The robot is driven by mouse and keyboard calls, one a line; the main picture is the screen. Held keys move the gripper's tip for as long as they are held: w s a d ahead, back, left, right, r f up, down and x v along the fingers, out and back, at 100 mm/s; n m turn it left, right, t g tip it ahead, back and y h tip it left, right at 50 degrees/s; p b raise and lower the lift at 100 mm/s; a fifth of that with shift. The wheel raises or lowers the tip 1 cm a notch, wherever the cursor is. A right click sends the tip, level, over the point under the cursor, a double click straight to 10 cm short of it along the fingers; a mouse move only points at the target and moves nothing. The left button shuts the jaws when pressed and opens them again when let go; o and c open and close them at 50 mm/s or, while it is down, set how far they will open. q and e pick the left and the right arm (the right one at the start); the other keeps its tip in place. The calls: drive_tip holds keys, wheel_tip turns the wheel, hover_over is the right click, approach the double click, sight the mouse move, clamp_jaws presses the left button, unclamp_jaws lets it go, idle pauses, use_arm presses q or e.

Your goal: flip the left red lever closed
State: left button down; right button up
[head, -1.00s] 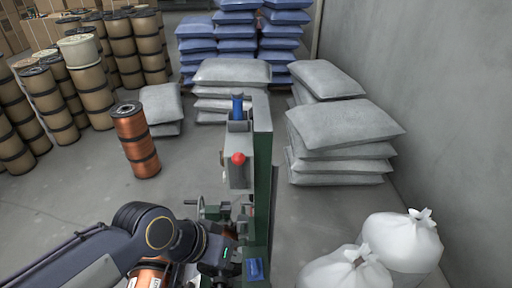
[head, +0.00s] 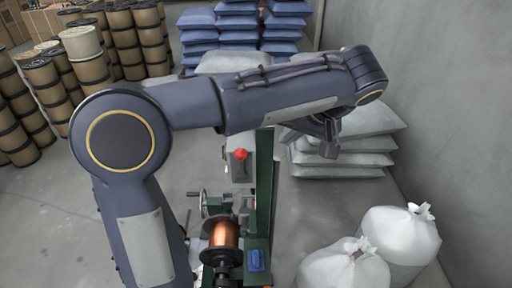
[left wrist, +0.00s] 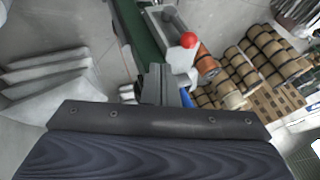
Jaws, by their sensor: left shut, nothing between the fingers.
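A red ball knob (head: 240,154) shows on the grey box (head: 240,168) of the green machine (head: 263,190), below my raised forearm. It is the only red knob I see, and its lever's position I cannot tell. In the left wrist view the red knob (left wrist: 189,40) is just beyond and right of the gripper fingers. My left gripper (head: 328,150) points down on the right side of the machine, apart from the knob in the head view. Its fingers also show in the left wrist view (left wrist: 156,82), shut and empty. The right gripper is out of view.
A copper spool (head: 224,234) sits low on the machine beside a handwheel (head: 212,204). White bags (head: 398,236) stand at lower right, and brown spools (head: 40,80) at far left. A standing copper spool (left wrist: 207,64) shows in the wrist view.

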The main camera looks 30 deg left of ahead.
use_arm(q)
drive_tip(key=shift+w+d+r, duration=0.25)
drive_tip(key=shift+w+d, duration=0.05)
drive_tip(key=p, duration=0.1)
approach(241, 166)
drive_tip(key=w+a+f, duration=0.1)
drive_tip(key=w+f, duration=0.1)
drive_tip(key=w, duration=0.1)
drive_tip(key=shift+s+a, duration=0.1)
drive_tip(key=shift+a, duration=0.2)
drive_tip(key=shift+n, duration=0.3)
